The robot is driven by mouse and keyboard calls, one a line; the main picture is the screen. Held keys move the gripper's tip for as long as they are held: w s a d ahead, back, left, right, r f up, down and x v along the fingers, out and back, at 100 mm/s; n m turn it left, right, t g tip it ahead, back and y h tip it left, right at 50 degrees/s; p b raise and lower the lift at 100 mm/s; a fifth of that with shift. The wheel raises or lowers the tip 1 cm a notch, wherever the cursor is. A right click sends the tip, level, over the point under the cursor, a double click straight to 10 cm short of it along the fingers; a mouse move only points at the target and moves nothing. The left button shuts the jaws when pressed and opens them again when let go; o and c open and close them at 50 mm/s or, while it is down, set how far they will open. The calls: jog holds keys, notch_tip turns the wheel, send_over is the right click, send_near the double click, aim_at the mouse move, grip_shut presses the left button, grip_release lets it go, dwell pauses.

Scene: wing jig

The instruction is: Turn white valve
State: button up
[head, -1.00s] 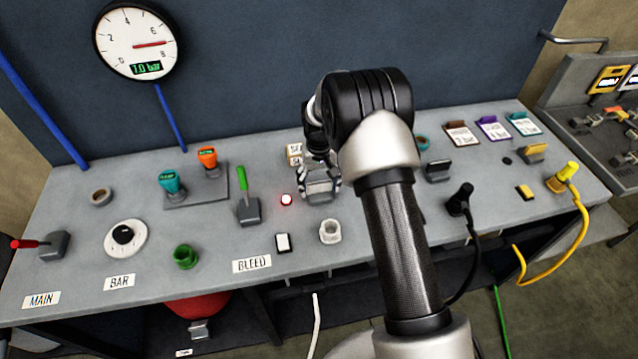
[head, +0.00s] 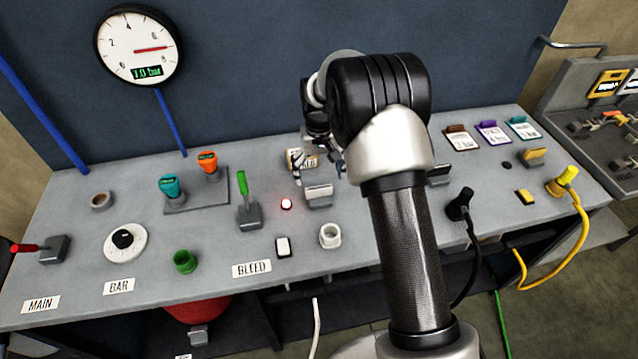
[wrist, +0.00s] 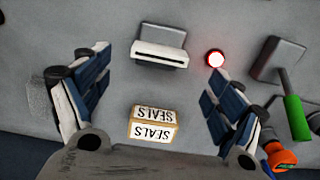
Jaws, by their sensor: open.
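No part in view is clearly a white valve. The closest match is a grey block with a white front lip (head: 319,194) on the bench, which also shows at the top of the wrist view (wrist: 160,54). My gripper (head: 326,168) is behind this block and above the bench, partly hidden by my own arm. In the wrist view my gripper (wrist: 158,80) has its two fingers wide apart, with nothing held between them. The small SEALS box (wrist: 152,124) shows between the fingers, below the white-lipped block.
A lit red lamp (head: 286,204) and a green-handled lever (head: 244,193) are left of the block. A white ring (head: 330,235) and a white switch (head: 283,247) stand in front. An orange-topped part (head: 208,163) is further left. A black plug with cable (head: 461,203) is at the right.

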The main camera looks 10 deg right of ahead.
aim_at(319, 188)
notch_tip(319, 188, up, 5)
jog(key=shift+f, duration=0.1)
dwell(0.5)
jog(key=s+r+t+b, duration=0.2)
jog(key=s+r, duration=1.4)
jog(key=r, duration=0.1)
jog(key=s+f+t+b, duration=0.1)
jog(key=s+f+t, duration=0.1)
jog(key=s, duration=1.7)
jog(key=shift+s+t+b, duration=0.3)
jog(key=shift+b, duration=0.1)
jog(key=shift+s+f, duration=0.2)
jog(key=shift+s, duration=0.15)
